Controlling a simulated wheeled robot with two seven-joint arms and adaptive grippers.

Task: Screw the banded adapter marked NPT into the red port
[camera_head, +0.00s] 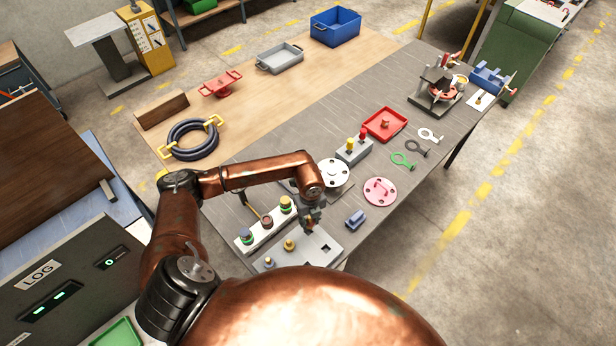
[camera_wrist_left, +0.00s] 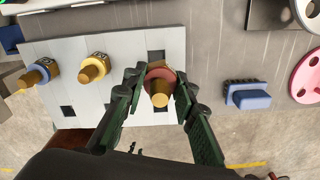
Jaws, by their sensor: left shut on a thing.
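My left gripper (camera_head: 310,226) is shut on a brass adapter with a red-brown band (camera_wrist_left: 160,84), over the right part of a light grey plate with square holes (camera_wrist_left: 115,50). The plate also shows in the head view (camera_head: 318,256). Whether the held adapter is clear of the plate cannot be told, and no marking is readable on it. Two other brass adapters, one blue-banded (camera_wrist_left: 34,77) and one with a small label (camera_wrist_left: 94,68), stand on the plate to its left. A white port block (camera_head: 256,230) behind the plate carries a dark reddish port (camera_head: 267,221) between two others. My right gripper is not in view.
A blue block (camera_head: 355,219) lies right of the plate. A pink-red flanged disc (camera_head: 379,191), a white disc (camera_head: 333,173), a grey block with yellow and red knobs (camera_head: 354,150) and a red tray (camera_head: 385,125) stand farther off. The bench's right front edge is close.

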